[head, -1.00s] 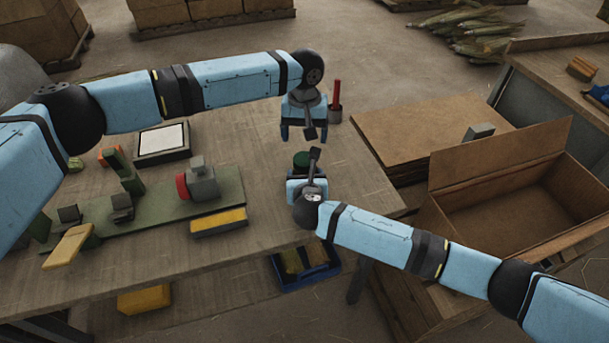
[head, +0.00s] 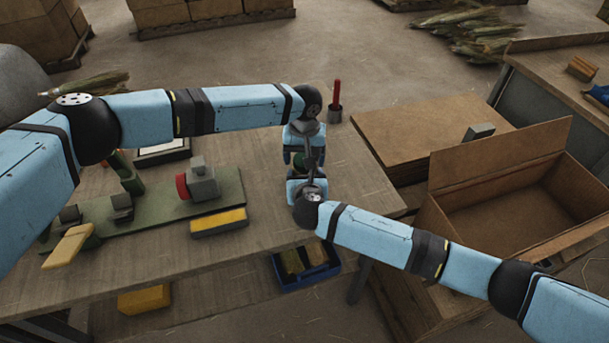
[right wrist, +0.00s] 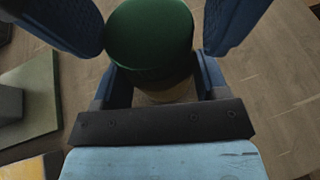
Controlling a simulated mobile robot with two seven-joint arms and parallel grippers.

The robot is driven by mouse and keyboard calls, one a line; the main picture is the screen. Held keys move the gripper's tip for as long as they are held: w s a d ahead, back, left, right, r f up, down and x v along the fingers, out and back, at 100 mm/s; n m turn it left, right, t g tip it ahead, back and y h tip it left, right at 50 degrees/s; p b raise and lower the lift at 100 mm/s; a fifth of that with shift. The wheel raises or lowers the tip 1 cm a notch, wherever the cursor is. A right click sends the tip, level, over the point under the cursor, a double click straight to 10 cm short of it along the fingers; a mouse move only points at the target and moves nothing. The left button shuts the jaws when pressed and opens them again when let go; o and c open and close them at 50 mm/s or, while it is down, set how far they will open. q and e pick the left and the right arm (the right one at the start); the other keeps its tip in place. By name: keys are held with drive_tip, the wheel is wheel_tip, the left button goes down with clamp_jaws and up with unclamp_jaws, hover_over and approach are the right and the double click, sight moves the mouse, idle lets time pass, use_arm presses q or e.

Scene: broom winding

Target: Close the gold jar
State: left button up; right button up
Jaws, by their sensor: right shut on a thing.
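The jar shows in the right wrist view as a dark green round top (right wrist: 150,45) over a tan-gold body (right wrist: 168,92); in the head view only a bit of the green (head: 299,168) shows between the grippers. My right gripper (head: 307,178) is shut on the jar's body, its blue fingers on either side in the right wrist view. My left gripper (head: 302,156) has come in over the jar from the far side. Its two fingers stand wide apart on both sides of the green top in the right wrist view. I cannot tell whether they touch it.
A grey block with a red disc (head: 198,182) stands on a green board (head: 145,215) to the left, beside a yellow-topped block (head: 218,222). A grey cup with a red stick (head: 335,105) stands behind my left gripper. An open cardboard box (head: 500,210) is at right.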

use_arm(q)
drive_tip(key=c, duration=0.8)
drive_tip(key=m, duration=0.3)
drive_tip(key=o, duration=1)
drive_tip(key=shift+o, duration=0.2)
drive_tip(key=shift+r, duration=2.3)
